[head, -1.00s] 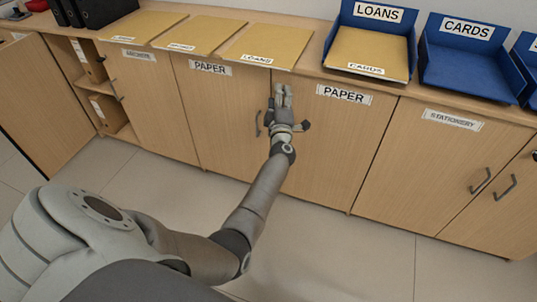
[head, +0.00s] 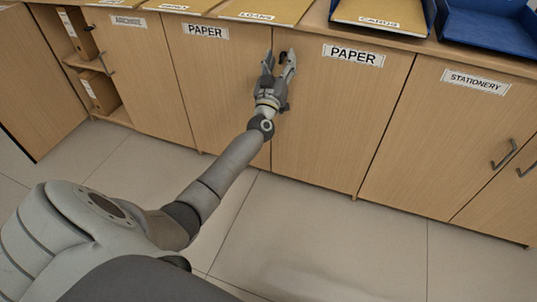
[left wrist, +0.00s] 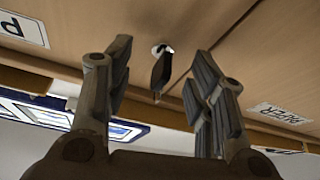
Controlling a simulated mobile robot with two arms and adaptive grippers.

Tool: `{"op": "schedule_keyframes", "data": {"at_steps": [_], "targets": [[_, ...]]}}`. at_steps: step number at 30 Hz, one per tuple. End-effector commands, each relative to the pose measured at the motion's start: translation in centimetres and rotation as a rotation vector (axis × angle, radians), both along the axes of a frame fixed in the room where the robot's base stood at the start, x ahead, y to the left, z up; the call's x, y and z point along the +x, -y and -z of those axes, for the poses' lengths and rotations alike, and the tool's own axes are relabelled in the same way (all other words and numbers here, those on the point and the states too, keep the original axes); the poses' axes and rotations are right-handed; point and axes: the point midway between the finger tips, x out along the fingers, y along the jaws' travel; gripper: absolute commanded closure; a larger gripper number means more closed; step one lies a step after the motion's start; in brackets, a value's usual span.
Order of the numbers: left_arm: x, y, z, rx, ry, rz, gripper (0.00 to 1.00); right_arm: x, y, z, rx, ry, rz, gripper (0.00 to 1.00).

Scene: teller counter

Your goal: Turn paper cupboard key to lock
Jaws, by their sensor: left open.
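The paper cupboard has two wooden doors with PAPER labels, a left door (head: 222,85) and a right door (head: 335,120), both shut. In the left wrist view a dark key (left wrist: 161,70) sticks out of a small silver lock (left wrist: 161,48) in the right door, beside the seam. My left gripper (head: 279,60) is in front of that door near its top left edge. Its fingers are open, one on each side of the key (left wrist: 165,95), with visible gaps. In the head view the key is mostly hidden by the fingers. My right gripper is not in view.
A worktop edge (head: 300,35) runs above the doors, with envelopes (head: 260,10) and blue trays (head: 487,30) on it. The stationery cupboard (head: 440,150) stands to the right. An open cupboard with binders (head: 100,90) is at the left. The floor in front is clear.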

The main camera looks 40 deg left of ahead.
Motion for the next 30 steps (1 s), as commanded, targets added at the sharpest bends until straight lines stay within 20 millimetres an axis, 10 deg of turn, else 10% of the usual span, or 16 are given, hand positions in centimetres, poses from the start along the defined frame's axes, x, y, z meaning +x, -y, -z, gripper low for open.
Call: {"op": "schedule_keyframes", "data": {"at_steps": [7,25,30], "targets": [[-0.1,-0.1,0.6,0.226,-0.062,0.001,0.50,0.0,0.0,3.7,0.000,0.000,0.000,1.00],[-9.9,2.8,4.1,0.217,-0.066,0.001,0.50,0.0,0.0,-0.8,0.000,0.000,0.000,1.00],[-9.5,3.5,6.1,0.227,-0.158,0.036,0.50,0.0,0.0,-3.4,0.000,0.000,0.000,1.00]]}}
